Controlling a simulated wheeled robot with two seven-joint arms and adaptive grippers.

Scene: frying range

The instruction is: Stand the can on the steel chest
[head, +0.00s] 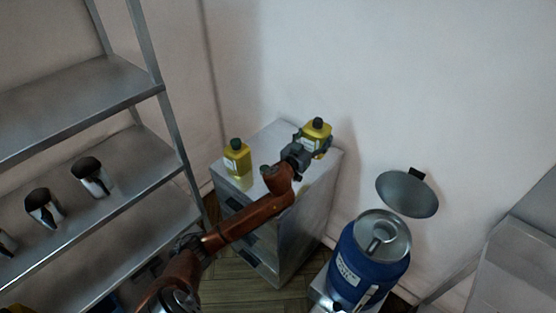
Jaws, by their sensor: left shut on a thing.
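My left gripper (312,144) is shut on a yellow can (317,130) with a dark cap and a pale label. The can is close to upright, over the back right part of the steel chest (268,142). I cannot tell whether its base touches the top, as the gripper and arm hide part of it. A second yellow can (237,160) with a dark cap stands on the chest's left side, apart from the gripper. My right gripper is not in view.
A steel shelf rack (110,82) with several shiny cups (91,176) stands at the left. A blue drum (366,265) with its grey lid (407,193) raised stands right of the chest. A steel surface (515,265) is at the far right. The chest top between the cans is clear.

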